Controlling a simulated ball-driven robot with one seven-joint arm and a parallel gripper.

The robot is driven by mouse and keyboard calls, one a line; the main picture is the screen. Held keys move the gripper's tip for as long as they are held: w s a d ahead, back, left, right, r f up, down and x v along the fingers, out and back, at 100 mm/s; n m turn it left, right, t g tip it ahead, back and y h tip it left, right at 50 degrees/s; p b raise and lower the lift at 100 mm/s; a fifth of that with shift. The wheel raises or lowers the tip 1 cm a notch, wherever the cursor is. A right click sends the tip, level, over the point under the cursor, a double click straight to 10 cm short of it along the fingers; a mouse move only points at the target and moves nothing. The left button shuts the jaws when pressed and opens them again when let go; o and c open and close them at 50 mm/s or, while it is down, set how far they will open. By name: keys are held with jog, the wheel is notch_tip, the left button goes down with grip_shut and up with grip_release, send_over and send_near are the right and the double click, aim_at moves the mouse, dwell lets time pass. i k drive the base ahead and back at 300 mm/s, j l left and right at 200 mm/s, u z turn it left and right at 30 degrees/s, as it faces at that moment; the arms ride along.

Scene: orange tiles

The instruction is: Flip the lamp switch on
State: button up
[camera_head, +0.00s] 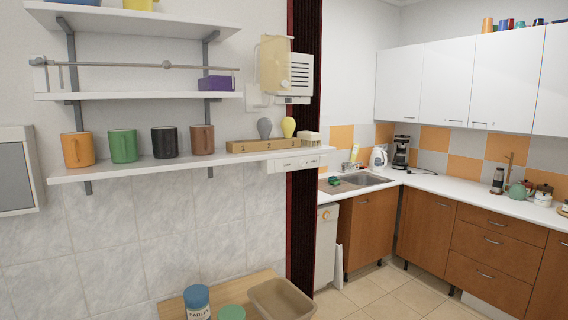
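A white panel (293,163) with small marks or switches on its front is fixed under the right end of the lowest shelf. A plain whitish wall plate (257,97) sits above that shelf, left of a beige and white wall unit (286,68) with slats. I cannot tell which of these is the lamp switch, or its position. No lamp is clearly recognisable. My gripper is not in view.
The lowest shelf (130,168) holds several mugs, a numbered wooden block (262,146) and two small vases. Below are a jar (197,302) and a tan tray (283,299). Counters and cabinets (426,224) stand at the right; tiled floor (375,293) is clear before them.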

aim_at(278, 164)
jog(key=i+l, duration=0.2)
jog(key=i, duration=0.55)
jog(key=i+l+z, duration=0.1)
jog(key=i, duration=0.7)
jog(key=i+l, duration=0.25)
jog(key=i, duration=0.5)
